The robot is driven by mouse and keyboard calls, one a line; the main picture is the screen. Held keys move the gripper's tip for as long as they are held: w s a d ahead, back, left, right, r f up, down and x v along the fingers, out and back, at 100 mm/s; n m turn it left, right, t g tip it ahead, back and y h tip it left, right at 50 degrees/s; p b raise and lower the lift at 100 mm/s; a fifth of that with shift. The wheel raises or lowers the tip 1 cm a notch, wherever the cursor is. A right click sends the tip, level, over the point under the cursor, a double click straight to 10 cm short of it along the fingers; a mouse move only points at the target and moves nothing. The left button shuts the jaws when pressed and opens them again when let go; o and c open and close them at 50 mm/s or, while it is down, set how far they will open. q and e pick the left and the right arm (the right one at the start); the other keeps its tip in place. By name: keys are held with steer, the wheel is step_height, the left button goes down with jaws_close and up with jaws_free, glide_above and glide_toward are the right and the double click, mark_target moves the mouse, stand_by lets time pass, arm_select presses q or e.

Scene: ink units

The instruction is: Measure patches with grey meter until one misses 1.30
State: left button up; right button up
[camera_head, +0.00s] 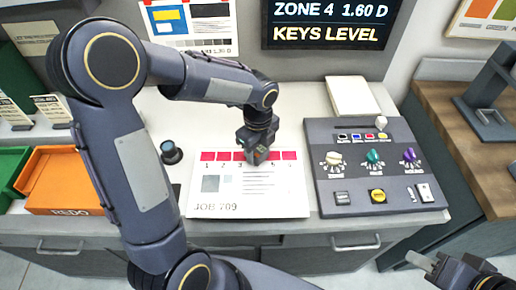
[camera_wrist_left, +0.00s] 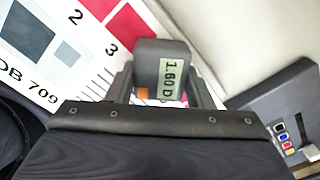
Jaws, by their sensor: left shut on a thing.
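A white sheet marked JOB 709 (camera_head: 215,195) lies on the counter with a row of numbered red patches (camera_head: 223,156) along its top. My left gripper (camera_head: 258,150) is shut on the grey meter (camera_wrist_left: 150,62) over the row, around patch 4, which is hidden. The meter's display (camera_wrist_left: 172,80) reads 1.60 D. The wall screen (camera_head: 325,24) reads ZONE 4, 1.60 D, KEYS LEVEL. Red patches 2 (camera_wrist_left: 92,12) and 3 (camera_wrist_left: 128,28) show beside the meter in the left wrist view. My right gripper (camera_head: 432,262) is at the lower right, away from the sheet; its jaw opening is unclear.
A control console (camera_head: 372,175) with white, green and purple knobs stands right of the sheet. A dark round object (camera_head: 171,152) stands left of it. An orange REDO tray (camera_head: 68,182) and green trays (camera_head: 12,165) are at the left. A white block (camera_head: 352,97) lies behind the console.

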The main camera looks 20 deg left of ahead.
arm_select(q)
steer(key=shift+r, duration=0.1)
steer(key=shift+r+p, duration=1.4)
steer(key=shift+r, duration=0.1)
